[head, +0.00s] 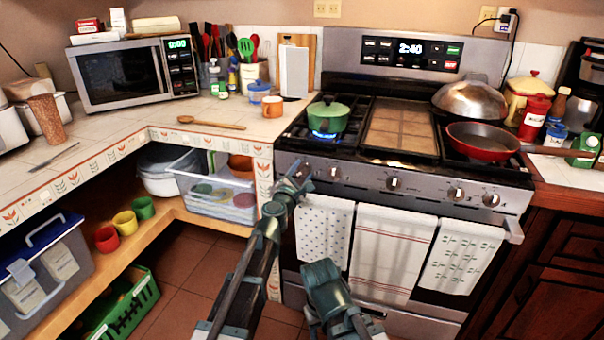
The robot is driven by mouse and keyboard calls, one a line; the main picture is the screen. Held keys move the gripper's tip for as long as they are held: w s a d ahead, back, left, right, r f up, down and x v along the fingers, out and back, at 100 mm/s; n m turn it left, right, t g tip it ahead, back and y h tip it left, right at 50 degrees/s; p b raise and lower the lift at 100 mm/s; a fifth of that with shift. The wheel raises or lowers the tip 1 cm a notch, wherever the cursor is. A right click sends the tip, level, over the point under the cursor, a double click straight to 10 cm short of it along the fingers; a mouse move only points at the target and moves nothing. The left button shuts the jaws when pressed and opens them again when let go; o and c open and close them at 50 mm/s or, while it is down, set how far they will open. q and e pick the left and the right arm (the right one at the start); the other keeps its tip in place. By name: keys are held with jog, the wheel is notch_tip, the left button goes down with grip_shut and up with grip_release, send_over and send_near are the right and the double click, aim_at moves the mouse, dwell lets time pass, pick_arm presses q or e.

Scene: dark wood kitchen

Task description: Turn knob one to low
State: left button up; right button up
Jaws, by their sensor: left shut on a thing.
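The stove's front panel (425,191) carries a row of several knobs. The leftmost knob (306,172) is partly hidden by my left gripper (297,178). That gripper is shut on this knob, its arm reaching up from below. The knob's pointer and setting cannot be read. The second knob (334,174) is just to the right and free. A blue flame (323,134) burns at the left front burner, under a green pot (327,115). Part of my right arm shows low in the middle; its gripper cannot be made out.
A red frying pan (482,141) sits on the right burner with its handle over the counter. Towels, including a striped one (392,252), hang from the oven handle. An orange mug (272,106) and a wooden spoon (210,122) are on the left counter.

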pick_arm(q)
jog(key=shift+n, duration=0.3)
jog(key=o, duration=1.4)
jog(key=shift+c, duration=0.2)
jog(key=shift+s, duration=0.1)
jog(key=v, duration=1.3)
jog(key=shift+s, duration=0.3)
jog(key=shift+a, duration=0.1)
